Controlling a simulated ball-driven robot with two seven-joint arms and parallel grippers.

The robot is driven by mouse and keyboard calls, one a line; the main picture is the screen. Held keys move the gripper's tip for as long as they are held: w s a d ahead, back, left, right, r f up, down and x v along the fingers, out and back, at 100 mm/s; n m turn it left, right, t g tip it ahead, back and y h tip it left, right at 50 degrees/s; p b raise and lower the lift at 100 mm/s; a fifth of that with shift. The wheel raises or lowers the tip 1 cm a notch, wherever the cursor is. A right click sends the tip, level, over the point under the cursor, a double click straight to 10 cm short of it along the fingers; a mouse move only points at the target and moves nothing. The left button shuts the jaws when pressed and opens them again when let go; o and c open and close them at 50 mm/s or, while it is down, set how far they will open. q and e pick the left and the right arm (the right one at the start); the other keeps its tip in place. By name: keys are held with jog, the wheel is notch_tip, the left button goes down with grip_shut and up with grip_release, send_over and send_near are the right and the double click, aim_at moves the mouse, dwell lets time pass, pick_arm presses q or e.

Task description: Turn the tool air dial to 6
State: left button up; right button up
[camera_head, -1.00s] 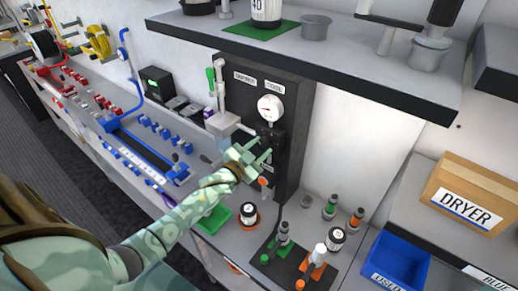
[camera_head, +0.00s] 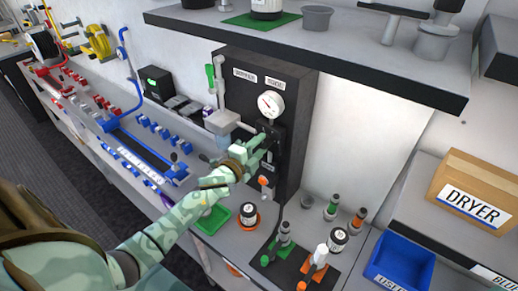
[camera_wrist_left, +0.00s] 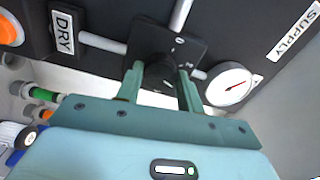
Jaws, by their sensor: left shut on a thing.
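A dark upright panel (camera_head: 240,98) stands on the bench, with a round white gauge (camera_head: 271,104) near its top. In the left wrist view a black dial knob (camera_wrist_left: 158,72) sits on a square black plate (camera_wrist_left: 182,42) with small white marks. I cannot read which mark the knob points to. My left gripper (camera_head: 266,143) is at the panel just below the gauge. In the left wrist view its two fingers (camera_wrist_left: 160,88) are shut on the dial knob from both sides and hide part of it. The gauge (camera_wrist_left: 229,84) with a red needle is right of them. My right gripper is not in view.
Grey pipes meet the dial plate. An orange knob (camera_head: 263,181) is below my gripper. Black-labelled jars, fittings and a blue bin (camera_head: 398,262) stand on the bench to the right. A shelf (camera_head: 330,52) overhangs the panel.

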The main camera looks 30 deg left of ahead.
pick_arm(q)
jog(key=m+b, duration=0.2)
jog(key=m, duration=0.4)
jog(key=shift+f, duration=0.1)
jog(key=shift+m+b, duration=0.4)
jog(key=shift+m, duration=2.1)
jog(key=o, duration=1)
jog(key=s+a+b, duration=0.1)
jog(key=s+b, duration=0.2)
jog(key=s, duration=1.3)
jog(key=shift+s+a, duration=0.15)
